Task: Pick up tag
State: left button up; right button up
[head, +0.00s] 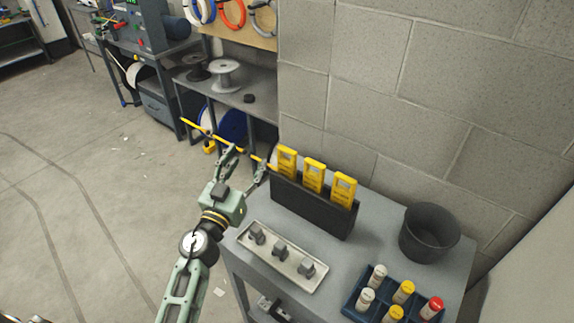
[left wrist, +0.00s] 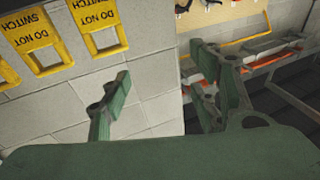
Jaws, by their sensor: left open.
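Three yellow tags stand upright in a row in a black holder (head: 312,208) on the grey table: a left tag (head: 287,160), a middle tag (head: 314,175) and a right tag (head: 343,189). My left gripper (head: 247,162) is open and empty, just left of the left tag. In the left wrist view, its spread fingers (left wrist: 160,88) have only wall and shelf between them. My right gripper is not in view.
A pale tray (head: 272,268) with three grey blocks lies in front of the holder. A black bin (head: 428,232) and a blue rack (head: 356,308) of capped bottles stand right. A block wall (head: 430,90) is close behind. Open floor (head: 80,190) lies left.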

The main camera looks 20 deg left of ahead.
aim_at(287, 160)
pick_arm(q)
jog(key=w+d+f+m+g+h, duration=0.1)
jog(key=w+d, duration=0.1)
jog(key=w, duration=0.1)
jog(key=w+d+f+m+g+h, duration=0.1)
jog(key=w+d+h, duration=0.1)
jog(key=w+d, duration=0.1)
jog(key=w+d+f+m+h, duration=0.1)
jog(key=w+d+f+h, duration=0.1)
jog(key=w+d, duration=0.1)
jog(key=shift+w+d+g, duration=0.1)
jog(key=shift+w+g, duration=0.05)
jog(key=shift+g, duration=0.25)
jog(key=shift+c, duration=0.4)
jog(key=c, duration=0.9)
jog(key=shift+r, duration=0.1)
